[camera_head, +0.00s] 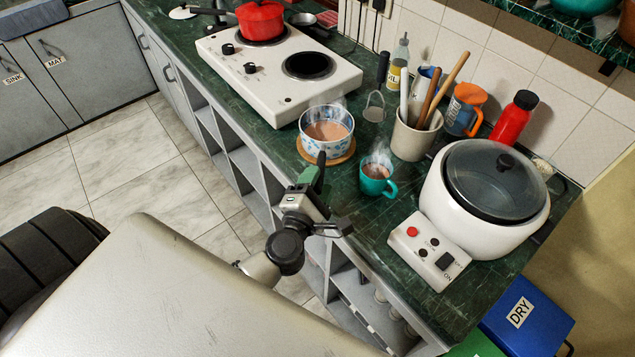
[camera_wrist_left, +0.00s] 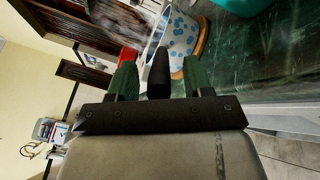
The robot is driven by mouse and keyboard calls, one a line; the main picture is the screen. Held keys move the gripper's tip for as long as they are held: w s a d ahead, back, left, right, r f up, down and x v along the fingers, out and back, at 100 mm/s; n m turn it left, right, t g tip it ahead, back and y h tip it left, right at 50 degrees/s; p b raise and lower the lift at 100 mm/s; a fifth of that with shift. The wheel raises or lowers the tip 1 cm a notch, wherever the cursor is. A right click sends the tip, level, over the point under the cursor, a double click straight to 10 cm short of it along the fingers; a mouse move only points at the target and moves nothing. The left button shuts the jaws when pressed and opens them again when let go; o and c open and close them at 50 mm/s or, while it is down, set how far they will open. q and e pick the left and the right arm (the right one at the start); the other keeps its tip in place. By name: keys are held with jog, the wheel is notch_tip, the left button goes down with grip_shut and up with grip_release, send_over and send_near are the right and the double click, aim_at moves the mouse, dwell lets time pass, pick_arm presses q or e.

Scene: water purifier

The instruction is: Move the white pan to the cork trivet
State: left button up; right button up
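The white pan (camera_head: 326,117) with a blue pattern holds a brown, steaming liquid. It stands upright on the cork trivet (camera_head: 343,157), whose rim shows below and to the right of it. In the left wrist view the pan (camera_wrist_left: 182,35) and the trivet's edge (camera_wrist_left: 204,40) show beyond the fingers. My left gripper (camera_head: 318,170) is at the near side of the pan. Its green fingers stand on both sides of the black handle (camera_wrist_left: 158,75), with a gap on each side, so it is open around the handle. My right gripper is not in view.
A teal steaming mug (camera_head: 374,184) stands close right of the pan. A utensil crock (camera_head: 412,139) and a white cooker (camera_head: 490,190) stand further right. The white hob (camera_head: 275,80) with a red pot (camera_head: 260,18) is behind left. The counter's front edge runs beside my gripper.

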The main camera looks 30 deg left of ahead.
pick_arm(q)
jog(key=shift+r, duration=0.2)
jog(key=s+d+b, duration=0.1)
jog(key=s+b, duration=0.2)
jog(key=s, duration=0.9)
jog(key=shift+d+f, duration=0.15)
jog(key=shift+d, duration=0.2)
